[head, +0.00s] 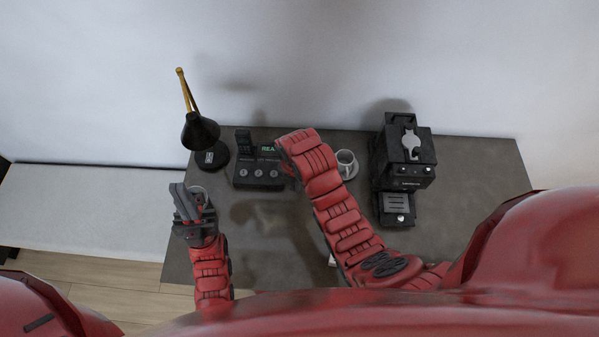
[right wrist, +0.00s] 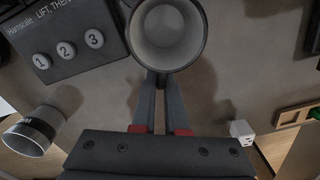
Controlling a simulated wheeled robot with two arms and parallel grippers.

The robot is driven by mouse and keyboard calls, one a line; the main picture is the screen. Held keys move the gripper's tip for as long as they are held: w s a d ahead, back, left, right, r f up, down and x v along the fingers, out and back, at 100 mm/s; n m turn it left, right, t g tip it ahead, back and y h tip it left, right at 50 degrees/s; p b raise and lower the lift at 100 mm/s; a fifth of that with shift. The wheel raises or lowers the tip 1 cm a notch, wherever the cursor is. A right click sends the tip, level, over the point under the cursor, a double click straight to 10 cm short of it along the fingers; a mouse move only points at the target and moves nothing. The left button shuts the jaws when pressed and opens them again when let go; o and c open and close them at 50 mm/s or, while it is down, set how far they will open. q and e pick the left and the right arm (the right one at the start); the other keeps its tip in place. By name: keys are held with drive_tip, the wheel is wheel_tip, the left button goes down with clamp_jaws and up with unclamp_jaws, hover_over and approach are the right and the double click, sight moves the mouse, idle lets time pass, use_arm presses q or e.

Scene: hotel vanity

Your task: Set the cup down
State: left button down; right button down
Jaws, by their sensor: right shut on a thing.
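In the right wrist view a grey cup (right wrist: 168,65) is at the top centre, seen from above with its opening toward the camera; it looks empty. My right gripper (right wrist: 161,88) is shut on its near side, probably at the handle. The gap between the cup's base and the table is hidden. In the head view my right arm hides this cup and gripper.
The dark table (head: 460,170) holds a button box (head: 258,176), lamp (head: 201,133), coffee machine (head: 403,165), and another cup (head: 346,157) on a saucer. The right wrist view shows a banded pale cup (right wrist: 28,137), white cube (right wrist: 242,132) and wooden tray (right wrist: 283,119).

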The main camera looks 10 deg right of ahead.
drive_tip(key=w, duration=0.1)
drive_tip(key=w+d+p, duration=0.1)
drive_tip(key=w, duration=0.1)
drive_tip(key=w+p, duration=0.1)
drive_tip(key=w, duration=0.1)
drive_tip(key=shift+w+d, duration=0.1)
drive_tip(key=shift+d, duration=0.2)
drive_tip(key=shift+w+d+f, duration=0.15)
drive_tip(key=shift+w+f, duration=0.05)
drive_tip(key=shift+w, duration=0.45)
drive_tip(key=shift+w+d, duration=0.1)
drive_tip(key=shift+w, duration=0.05)
drive_tip(key=shift+s+f+p, duration=0.2)
drive_tip(key=shift+f+p, duration=0.55)
drive_tip(key=shift+p, duration=0.15)
drive_tip(key=shift+w+f, duration=0.1)
drive_tip(key=shift+f, duration=0.95)
